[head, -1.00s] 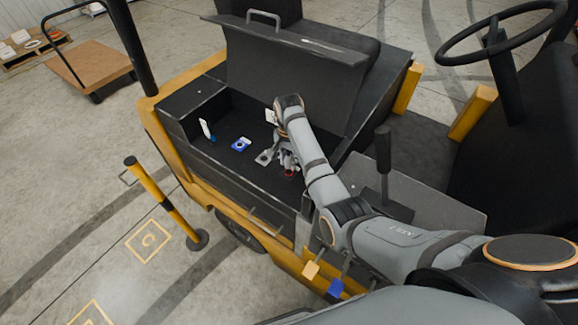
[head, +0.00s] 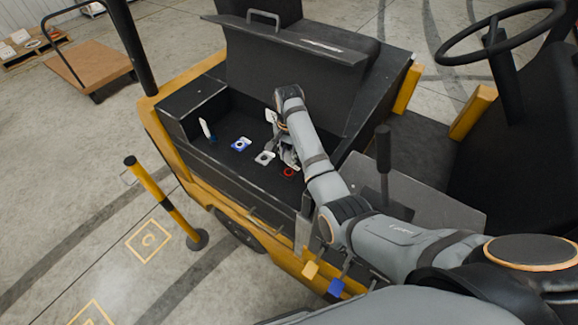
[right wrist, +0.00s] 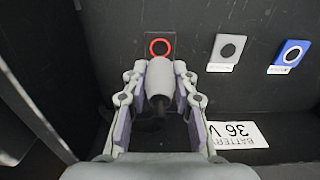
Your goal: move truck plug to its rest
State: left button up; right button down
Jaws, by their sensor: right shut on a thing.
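The truck plug is a grey cylinder with a dark end (right wrist: 160,80), seen in the right wrist view. My right gripper (right wrist: 160,72) is shut on it, one finger on each side. In the head view my right gripper (head: 286,155) hangs inside the open battery compartment, and the plug is mostly hidden by it. A red ring (right wrist: 159,47) on a dark plate lies just beyond the plug; it also shows in the head view (head: 289,172). A grey plate with a dark round hole (right wrist: 228,52) and a blue plate with a ringed hole (right wrist: 290,56) lie beside it. My left gripper is out of view.
The raised compartment lid (head: 290,75) stands behind my arm. Compartment walls and the front edge surround the gripper. A white 36 V battery label (right wrist: 238,134) is near it. A black lever (head: 383,150) stands to the right. A yellow-black post (head: 160,200) stands on the floor.

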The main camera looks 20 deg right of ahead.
jog(key=shift+r, duration=3.05)
jog(key=shift+d+f, duration=0.1)
